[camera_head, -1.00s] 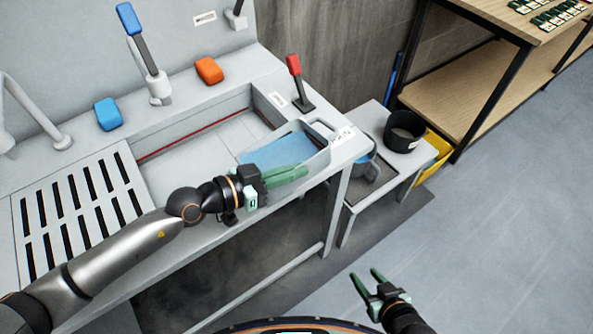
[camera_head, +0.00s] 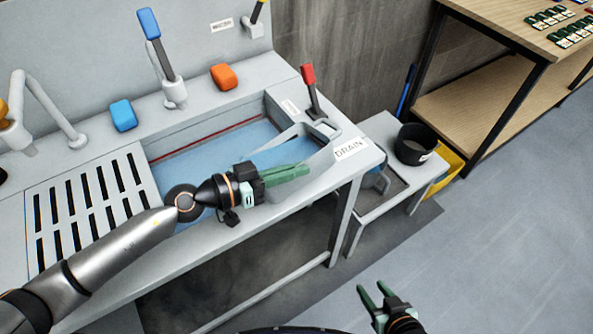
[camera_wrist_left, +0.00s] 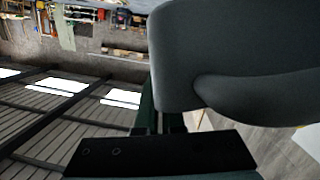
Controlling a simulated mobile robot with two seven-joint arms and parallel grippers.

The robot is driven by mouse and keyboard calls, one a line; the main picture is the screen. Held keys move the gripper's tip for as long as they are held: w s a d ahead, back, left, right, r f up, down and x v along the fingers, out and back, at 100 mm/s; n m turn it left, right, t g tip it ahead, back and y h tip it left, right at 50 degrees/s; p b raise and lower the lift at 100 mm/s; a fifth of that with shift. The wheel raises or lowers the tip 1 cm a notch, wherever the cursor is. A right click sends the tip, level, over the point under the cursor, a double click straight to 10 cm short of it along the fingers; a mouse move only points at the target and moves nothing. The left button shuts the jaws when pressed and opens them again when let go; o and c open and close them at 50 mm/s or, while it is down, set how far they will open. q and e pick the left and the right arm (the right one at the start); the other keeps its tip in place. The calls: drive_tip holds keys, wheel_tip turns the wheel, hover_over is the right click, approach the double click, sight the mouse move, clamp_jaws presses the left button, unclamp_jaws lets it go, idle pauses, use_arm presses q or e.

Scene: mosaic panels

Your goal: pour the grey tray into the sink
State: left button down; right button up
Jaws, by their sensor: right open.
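The grey tray (camera_head: 319,162) is tipped at the right end of the sink (camera_head: 160,150), with its far side low toward the basin. Blue liquid (camera_head: 225,147) covers the basin floor. My left gripper (camera_head: 290,175) is shut on the tray's near side; its green fingers lie close together there. In the left wrist view the grey tray (camera_wrist_left: 230,60) fills the space beyond the fingers (camera_wrist_left: 160,118). The tray's inside is partly hidden by its wall and my gripper. My right gripper (camera_head: 368,297) is open and empty, low over the floor.
A slotted drainboard (camera_head: 90,205) lies left of the basin. A red lever (camera_head: 309,88) and a DRAIN label (camera_head: 351,148) are at its right. A small side table (camera_head: 385,190) holds a black pot (camera_head: 414,145). The floor at right is clear.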

use_arm(q)
drive_tip(key=shift+w+a+r, duration=0.15)
drive_tip(key=shift+r, duration=0.1)
drive_tip(key=shift+w+a+r, duration=0.1)
drive_tip(key=shift+a+r, duration=0.15)
drive_tip(key=shift+w+a+n, duration=0.1)
drive_tip(key=shift+a+n, duration=0.1)
drive_tip(key=shift+n, duration=0.1)
drive_tip(key=shift+w+a+r+h, duration=0.1)
drive_tip(key=shift+a+h, duration=0.05)
drive_tip(key=shift+h, duration=0.15)
drive_tip(key=shift+w+a+r+n+h, duration=0.2)
drive_tip(key=shift+w+a+n, duration=0.1)
drive_tip(key=shift+a, duration=0.2)
drive_tip(key=shift+w+a+r+n+h, duration=0.1)
drive_tip(key=shift+w+a+n+h, duration=0.15)
drive_tip(key=shift+a, duration=0.2)
drive_tip(key=w+a+r+n+t+h+b, duration=0.1)
drive_tip(key=w+a+r+n, duration=0.1)
drive_tip(key=a+r+n, duration=0.2)
drive_tip(key=shift+a+t+h, duration=0.15)
drive_tip(key=shift+t+h, duration=0.2)
drive_tip(key=shift+t, duration=0.05)
idle(1.0)
